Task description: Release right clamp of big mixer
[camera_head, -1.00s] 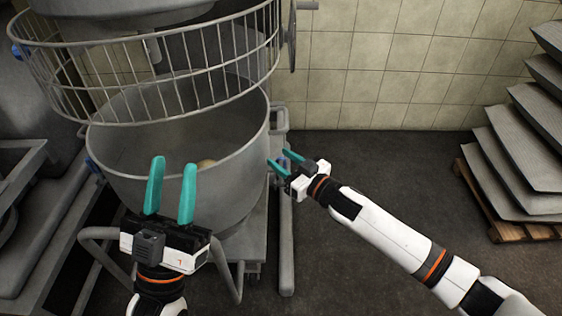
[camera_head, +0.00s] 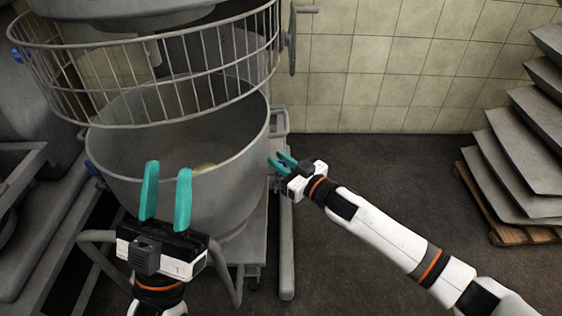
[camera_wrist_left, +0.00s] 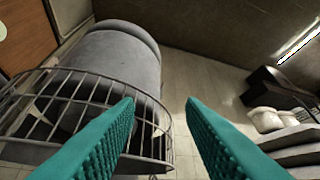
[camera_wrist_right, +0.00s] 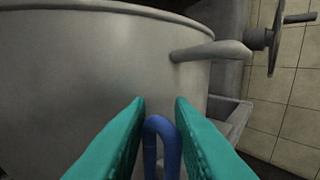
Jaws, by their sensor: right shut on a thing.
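The big mixer's grey bowl (camera_head: 175,165) stands below a wire guard (camera_head: 160,75). The right clamp shows in the right wrist view as a blue curved handle (camera_wrist_right: 161,140) beside the bowl wall. My right gripper (camera_head: 281,163) is at the bowl's right side, its teal fingers on either side of the blue handle and shut on it; the fingers partly hide the handle. In the right wrist view its fingertips (camera_wrist_right: 160,103) point toward the bowl. My left gripper (camera_head: 167,165) is open and empty, upright in front of the bowl; it also shows in the left wrist view (camera_wrist_left: 160,103).
A crank wheel (camera_head: 293,40) is at the mixer's right. A stack of grey trays (camera_head: 520,150) stands on a wooden pallet (camera_head: 520,234) at the right. The dark floor (camera_head: 370,170) between is clear. A tiled wall (camera_head: 400,70) is behind.

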